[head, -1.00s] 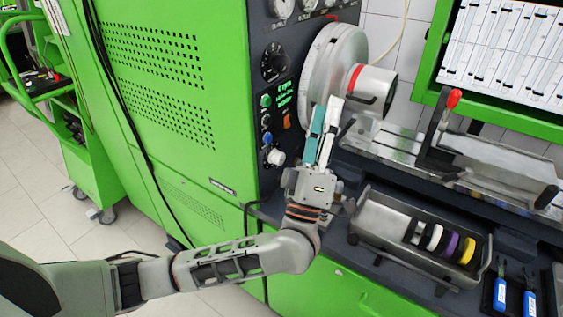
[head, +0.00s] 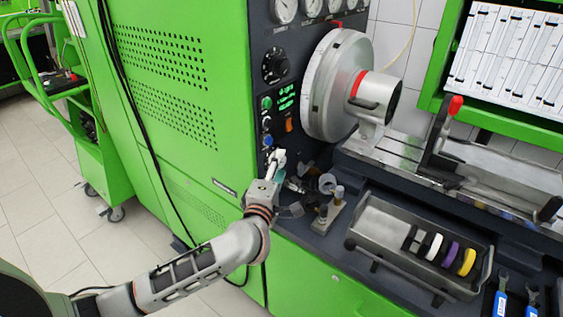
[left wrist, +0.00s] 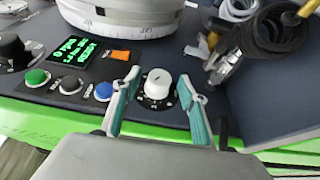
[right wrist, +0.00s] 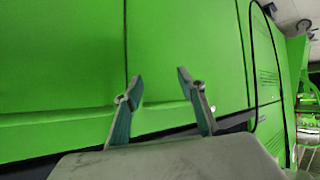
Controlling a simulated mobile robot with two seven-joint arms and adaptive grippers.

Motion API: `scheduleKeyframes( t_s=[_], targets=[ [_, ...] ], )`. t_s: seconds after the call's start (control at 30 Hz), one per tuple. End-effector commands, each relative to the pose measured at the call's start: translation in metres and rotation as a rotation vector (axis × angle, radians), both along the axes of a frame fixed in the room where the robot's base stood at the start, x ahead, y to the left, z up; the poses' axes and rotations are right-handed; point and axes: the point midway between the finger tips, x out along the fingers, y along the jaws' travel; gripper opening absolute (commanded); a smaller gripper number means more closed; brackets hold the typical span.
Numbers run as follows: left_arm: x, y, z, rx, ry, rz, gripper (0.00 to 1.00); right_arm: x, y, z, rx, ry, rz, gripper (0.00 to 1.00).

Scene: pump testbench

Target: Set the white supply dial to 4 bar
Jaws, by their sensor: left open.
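The white supply dial (left wrist: 158,84) is a round knob on a dark scale ring at the lower edge of the panel. In the left wrist view my left gripper (left wrist: 159,76) is open, with one teal-lined finger on each side of the dial and visible gaps between. The scale figures are too small to read. In the head view my left gripper (head: 279,157) is at the panel's lower part and largely covers the dial. My right gripper (right wrist: 159,77) is open and empty, facing green cabinet panels.
Beside the dial are a blue button (left wrist: 103,91), a black button, a green button (left wrist: 37,77) and a green-lit display (head: 286,97). A black knob (head: 275,63) and gauges (head: 285,9) sit above. A metal tray (head: 377,215) with coloured rings stands to the right.

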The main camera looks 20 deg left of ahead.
Motion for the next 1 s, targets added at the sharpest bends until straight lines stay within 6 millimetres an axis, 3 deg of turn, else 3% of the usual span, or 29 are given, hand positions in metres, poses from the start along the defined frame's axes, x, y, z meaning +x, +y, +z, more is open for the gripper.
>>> scheduleKeyframes(
  t_s=[0.2, 0.53, 0.57, 0.7, 1.0],
  targets=[
    [0.023, 0.001, 0.000, 0.000, -0.001, 0.000, 0.43, 0.000, 0.000, -0.001, 0.000, 0.000, 0.000, 0.40],
    [0.028, 0.001, 0.000, 0.000, -0.001, 0.000, 0.43, 0.000, 0.000, -0.001, 0.000, 0.000, 0.000, 0.40],
    [0.028, 0.001, 0.000, 0.000, -0.001, 0.000, 0.40, 0.000, 0.000, -0.001, 0.000, 0.000, 0.000, 0.40],
    [0.028, 0.001, 0.000, 0.000, -0.001, 0.000, 0.04, 0.000, 0.000, -0.001, 0.000, 0.000, 0.000, 0.40],
    [0.028, 0.001, 0.002, 0.004, 0.012, 0.000, 0.03, 0.000, 0.000, 0.002, 0.000, 0.000, 0.000, 0.40]
  ],
)
